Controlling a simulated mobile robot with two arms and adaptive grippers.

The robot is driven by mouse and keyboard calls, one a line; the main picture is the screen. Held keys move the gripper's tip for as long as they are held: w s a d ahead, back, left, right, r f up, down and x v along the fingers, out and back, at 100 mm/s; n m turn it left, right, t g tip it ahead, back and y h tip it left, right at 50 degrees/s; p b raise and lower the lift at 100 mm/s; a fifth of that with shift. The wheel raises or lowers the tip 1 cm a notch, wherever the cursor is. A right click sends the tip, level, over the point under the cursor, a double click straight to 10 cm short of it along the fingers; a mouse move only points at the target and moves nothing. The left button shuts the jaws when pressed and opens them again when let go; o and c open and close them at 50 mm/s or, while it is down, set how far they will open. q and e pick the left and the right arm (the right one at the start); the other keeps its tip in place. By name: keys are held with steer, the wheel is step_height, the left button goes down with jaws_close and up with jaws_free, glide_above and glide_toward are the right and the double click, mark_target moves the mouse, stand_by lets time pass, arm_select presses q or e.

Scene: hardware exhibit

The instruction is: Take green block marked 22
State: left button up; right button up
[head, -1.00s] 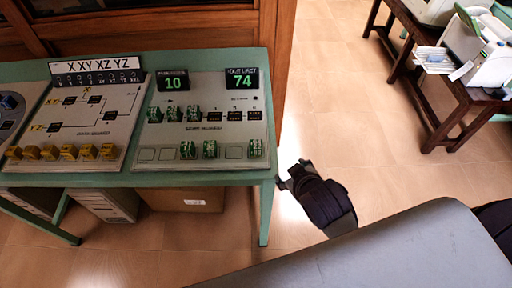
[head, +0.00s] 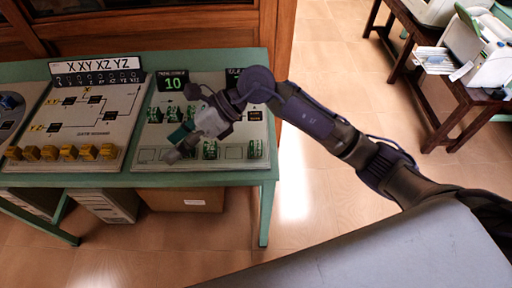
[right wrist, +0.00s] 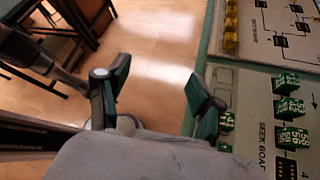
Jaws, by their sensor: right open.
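Green blocks with white numbers sit on the grey seek board panel (head: 235,162). In the head view two stand at the upper left, one (head: 155,115) and another (head: 175,113); in the lower row are one (head: 210,150) and one (head: 255,149). I cannot read which is marked 22. My right gripper (head: 177,146) is over the panel's left part, open and empty, and hides the lower-left block. In the right wrist view the open fingers (right wrist: 158,96) show above the floor and panel edge, with several green blocks (right wrist: 287,82) at right. My left gripper is out of view.
The panel lies on a green table (head: 150,180). A second panel with yellow blocks (head: 69,152) is at its left. A brown table (head: 462,100) is at upper right, with open floor between.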

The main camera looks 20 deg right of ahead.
steer(key=w+d+f+n+h, duration=0.1)
steer(key=w+d+f+h, duration=0.35)
steer(key=d+h, duration=0.4)
steer(key=h+p, duration=0.1)
steer(key=h, duration=0.3)
glide_above(256, 145)
steer(key=shift+t+y, duration=0.25)
steer(key=shift+t, duration=0.15)
steer(key=f, duration=0.6)
steer(key=shift+w+d+f, duration=0.25)
steer(key=shift+w+f, duration=0.1)
steer(key=shift+f, duration=0.4)
steer(key=shift+s+a+f+p, duration=0.1)
steer(key=shift+s+f+p, duration=0.05)
steer(key=shift+f+p, duration=0.4)
steer(key=f, duration=0.1)
steer(key=f+p, duration=0.1)
steer(key=f, duration=0.1)
steer(key=shift+s+a+f, duration=0.1)
steer(key=shift+s+f, duration=0.1)
steer(key=shift+f, duration=0.1)
steer(key=shift+w+f, duration=0.1)
steer(key=shift+f, duration=0.3)
steer(key=shift+c, duration=0.4)
steer(key=c, duration=1.1)
